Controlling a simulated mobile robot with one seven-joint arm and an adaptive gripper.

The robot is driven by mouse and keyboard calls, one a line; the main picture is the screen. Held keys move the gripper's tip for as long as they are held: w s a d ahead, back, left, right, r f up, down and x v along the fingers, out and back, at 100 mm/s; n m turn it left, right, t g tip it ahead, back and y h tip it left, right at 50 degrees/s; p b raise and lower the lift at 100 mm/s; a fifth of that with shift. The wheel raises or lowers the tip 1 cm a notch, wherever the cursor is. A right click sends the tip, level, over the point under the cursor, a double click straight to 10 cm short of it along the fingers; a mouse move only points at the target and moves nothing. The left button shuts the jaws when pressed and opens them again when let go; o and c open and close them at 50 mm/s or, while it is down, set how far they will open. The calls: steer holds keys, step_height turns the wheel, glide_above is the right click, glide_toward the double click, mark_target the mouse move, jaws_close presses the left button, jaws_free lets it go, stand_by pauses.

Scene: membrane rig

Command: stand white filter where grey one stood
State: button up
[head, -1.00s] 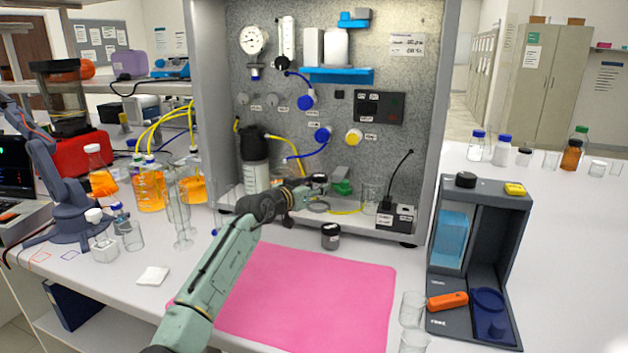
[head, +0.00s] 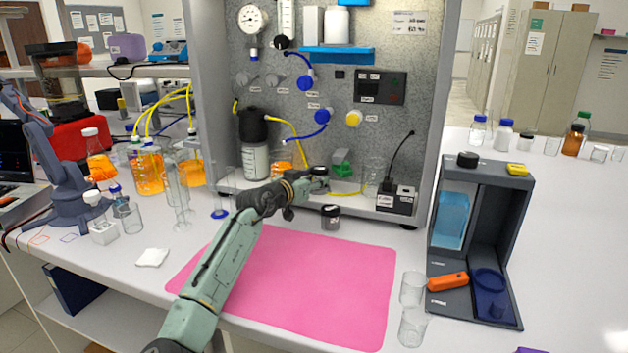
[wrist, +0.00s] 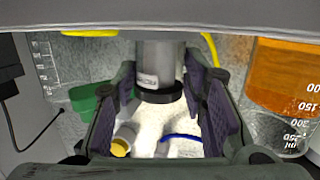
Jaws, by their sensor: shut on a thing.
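My gripper (head: 312,184) reaches into the lower bay of the rig and is shut on a black-capped cylinder, taken as the white filter (wrist: 160,65). In the wrist view its labelled body looks grey in shade and sits between the two fingers (wrist: 160,100). In the head view mostly its black cap (head: 319,171) shows, and the fingers hide its lower part. I cannot tell whether its base touches anything. A dark grey, black-capped filter (head: 330,217) stands upright on the bench just in front of the rig, apart from my gripper.
The rig's back panel (head: 350,140) rises close behind. A green part (head: 342,170), a yellow tube (head: 350,193) and a black-and-white box (head: 396,200) crowd the bay. The pink mat (head: 300,285) is clear except under my arm. A grey stand (head: 437,283) is at right.

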steer(key=shift+f+b, duration=0.3)
steer(key=o, duration=1.2)
steer(key=shift+f, duration=0.1)
steer(key=shift+o, duration=0.2)
steer(key=shift+d, duration=0.1)
